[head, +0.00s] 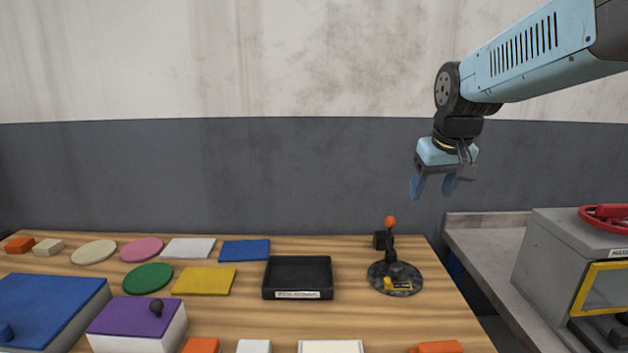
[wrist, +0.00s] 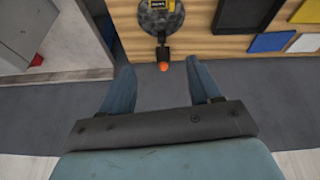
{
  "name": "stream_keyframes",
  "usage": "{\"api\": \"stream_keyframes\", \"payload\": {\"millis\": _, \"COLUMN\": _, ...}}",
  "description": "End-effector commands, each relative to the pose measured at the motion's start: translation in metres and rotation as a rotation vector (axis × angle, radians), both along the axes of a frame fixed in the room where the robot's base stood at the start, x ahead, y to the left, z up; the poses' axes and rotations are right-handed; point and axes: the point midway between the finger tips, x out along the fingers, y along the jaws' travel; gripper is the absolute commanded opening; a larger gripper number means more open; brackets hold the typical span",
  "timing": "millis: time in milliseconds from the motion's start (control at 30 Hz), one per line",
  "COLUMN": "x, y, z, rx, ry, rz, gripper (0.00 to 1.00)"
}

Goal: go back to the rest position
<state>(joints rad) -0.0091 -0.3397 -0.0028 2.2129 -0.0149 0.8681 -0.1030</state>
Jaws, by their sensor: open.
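My gripper (head: 433,187) hangs from the light blue arm at the upper right of the head view, fingers pointing down. Its two blue fingers are apart with nothing between them. It is above the back right part of the wooden table, in the air. In the wrist view my gripper (wrist: 160,88) also shows open and empty. A round dark turntable (head: 376,283) with an upright orange-tipped lever (head: 390,222) and a small yellow piece (head: 398,284) stands on the table below the gripper. The orange tip (wrist: 163,66) appears between the fingers in the wrist view, apart from them.
A black tray (head: 265,283) sits left of the turntable. Coloured flat pads, blocks and a purple-lidded box (head: 130,316) cover the left of the table. A grey machine (head: 562,262) with a red wheel (head: 606,217) stands on a side counter at right. The air around the gripper is clear.

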Motion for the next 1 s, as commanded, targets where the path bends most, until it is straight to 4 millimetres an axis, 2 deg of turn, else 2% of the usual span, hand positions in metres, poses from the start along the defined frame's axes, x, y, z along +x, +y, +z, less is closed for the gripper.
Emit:
{"api": "stream_keyframes", "payload": {"millis": 33, "x": -0.015, "y": 0.000, "z": 0.002, "rx": 0.004, "ry": -0.011, "rz": -0.008, "gripper": 0.62}}
{"api": "stream_keyframes", "payload": {"millis": 200, "x": -0.060, "y": 0.000, "z": -0.001, "rx": 0.019, "ry": -0.035, "rz": -0.036, "gripper": 0.62}}
{"api": "stream_keyframes", "payload": {"millis": 500, "x": -0.130, "y": 0.000, "z": -0.016, "rx": 0.046, "ry": -0.075, "rz": -0.083, "gripper": 0.62}}
{"api": "stream_keyframes", "payload": {"millis": 700, "x": -0.154, "y": 0.000, "z": -0.025, "rx": 0.056, "ry": -0.090, "rz": -0.099, "gripper": 0.62}}
{"api": "stream_keyframes", "payload": {"millis": 1000, "x": -0.158, "y": 0.000, "z": -0.028, "rx": 0.058, "ry": -0.091, "rz": -0.104, "gripper": 0.62}}
